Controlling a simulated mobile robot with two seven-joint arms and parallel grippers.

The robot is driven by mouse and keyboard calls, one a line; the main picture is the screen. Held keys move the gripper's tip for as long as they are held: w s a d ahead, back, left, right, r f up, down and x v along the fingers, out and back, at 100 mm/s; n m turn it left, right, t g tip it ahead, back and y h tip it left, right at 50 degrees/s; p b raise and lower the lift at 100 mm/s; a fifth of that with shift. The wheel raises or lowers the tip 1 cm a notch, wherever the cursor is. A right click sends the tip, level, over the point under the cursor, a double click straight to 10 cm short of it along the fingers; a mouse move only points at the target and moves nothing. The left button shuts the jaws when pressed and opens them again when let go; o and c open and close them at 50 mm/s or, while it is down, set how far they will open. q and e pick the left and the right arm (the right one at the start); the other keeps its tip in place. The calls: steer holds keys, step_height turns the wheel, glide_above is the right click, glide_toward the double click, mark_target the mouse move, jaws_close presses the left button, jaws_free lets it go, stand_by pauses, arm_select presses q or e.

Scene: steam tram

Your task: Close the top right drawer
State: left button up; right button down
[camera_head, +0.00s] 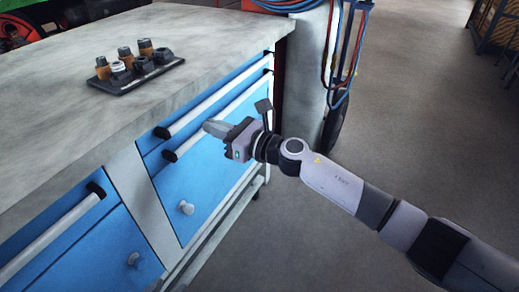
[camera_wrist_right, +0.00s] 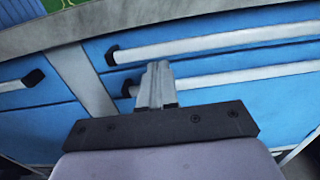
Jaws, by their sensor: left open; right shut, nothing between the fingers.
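The top right drawer (camera_head: 150,143) is a blue front with a long white bar handle (camera_head: 215,96) on black end mounts, just under the worktop. It looks nearly flush; I cannot tell whether a small gap is left. The handle also shows in the right wrist view (camera_wrist_right: 215,41). A second white handle (camera_head: 245,98) sits on the front below. My right gripper (camera_head: 212,128) is shut and empty in front of the drawers. Its fingertips overlap the lower handle in the head view; contact is unclear. In the right wrist view the fingers (camera_wrist_right: 156,72) point at the fronts. My left gripper is not in view.
The grey worktop (camera_head: 90,45) holds a black tray (camera_head: 120,84) with several small fittings. A left drawer column has another white handle (camera_head: 50,238). A round knob (camera_head: 186,207) sticks out of the lower right front. Hoses (camera_head: 345,60) hang behind; the floor at right is clear.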

arm_select(q)
steer(key=shift+s+a+f+p, duration=0.25)
steer(key=shift+a+p, duration=0.3)
steer(key=shift+p, duration=0.15)
arm_select(e)
steer(key=v, duration=1)
